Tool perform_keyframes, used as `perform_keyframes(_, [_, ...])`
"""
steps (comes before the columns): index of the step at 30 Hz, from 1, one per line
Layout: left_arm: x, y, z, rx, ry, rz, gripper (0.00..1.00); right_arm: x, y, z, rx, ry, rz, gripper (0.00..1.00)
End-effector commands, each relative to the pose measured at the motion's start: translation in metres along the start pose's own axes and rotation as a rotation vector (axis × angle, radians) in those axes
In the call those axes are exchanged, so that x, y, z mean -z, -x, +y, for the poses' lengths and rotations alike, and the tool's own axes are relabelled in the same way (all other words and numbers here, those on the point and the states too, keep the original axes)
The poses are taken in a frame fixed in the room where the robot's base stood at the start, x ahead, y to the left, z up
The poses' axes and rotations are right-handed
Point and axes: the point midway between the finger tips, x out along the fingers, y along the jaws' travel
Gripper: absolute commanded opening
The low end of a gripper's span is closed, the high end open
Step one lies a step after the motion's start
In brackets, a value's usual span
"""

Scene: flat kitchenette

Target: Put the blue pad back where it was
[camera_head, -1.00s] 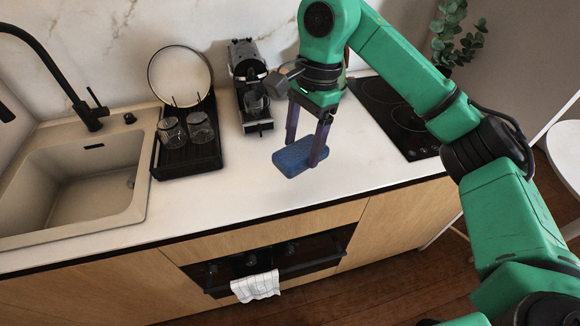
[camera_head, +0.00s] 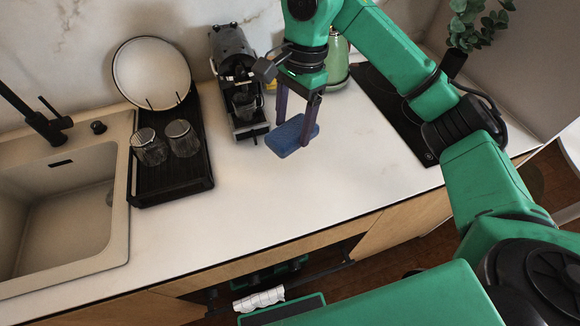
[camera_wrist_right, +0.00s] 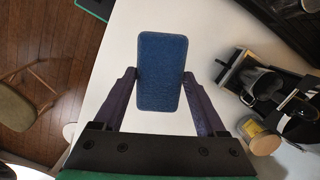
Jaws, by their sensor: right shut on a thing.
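My right gripper (camera_head: 294,130) points down and is shut on the pad, with one finger on each side. In the right wrist view the pad (camera_wrist_right: 161,72) sits between the two purple fingers (camera_wrist_right: 160,85). I cannot tell how high it is above the counter. My left gripper is not in view.
A coffee machine (camera_head: 232,75) and a black drying rack (camera_head: 172,180) with glasses and a plate stand left of the pad. The sink (camera_head: 70,215) is further left. Counter in front is clear.

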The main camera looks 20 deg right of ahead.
Motion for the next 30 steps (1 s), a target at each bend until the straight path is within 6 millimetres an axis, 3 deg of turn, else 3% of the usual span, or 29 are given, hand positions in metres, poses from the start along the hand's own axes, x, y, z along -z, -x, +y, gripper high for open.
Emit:
perform_keyframes(1, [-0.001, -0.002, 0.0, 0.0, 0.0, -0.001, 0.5, 0.001, -0.02, 0.002, -0.008, 0.002, -0.007, 0.29])
perform_keyframes(10, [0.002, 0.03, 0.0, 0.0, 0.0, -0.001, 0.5, 0.015, -0.104, 0.002, -0.005, -0.001, -0.002, 0.29])
perform_keyframes(19, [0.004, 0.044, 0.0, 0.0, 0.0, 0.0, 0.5, 0.022, -0.155, 0.001, -0.001, 0.0, -0.002, 0.29])
perform_keyframes(26, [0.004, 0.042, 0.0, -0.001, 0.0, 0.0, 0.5, 0.024, -0.159, 0.0, 0.001, 0.001, 0.0, 0.29])
perform_keyframes(27, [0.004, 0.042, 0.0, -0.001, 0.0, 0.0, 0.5, 0.024, -0.159, 0.0, 0.001, 0.001, 0.0, 0.77])
perform_keyframes(29, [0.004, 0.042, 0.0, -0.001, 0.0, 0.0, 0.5, 0.024, -0.159, 0.0, 0.001, 0.001, 0.0, 1.0])
perform_keyframes(30, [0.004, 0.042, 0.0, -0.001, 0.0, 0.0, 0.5, 0.024, -0.159, 0.0, 0.001, 0.001, 0.0, 1.0])
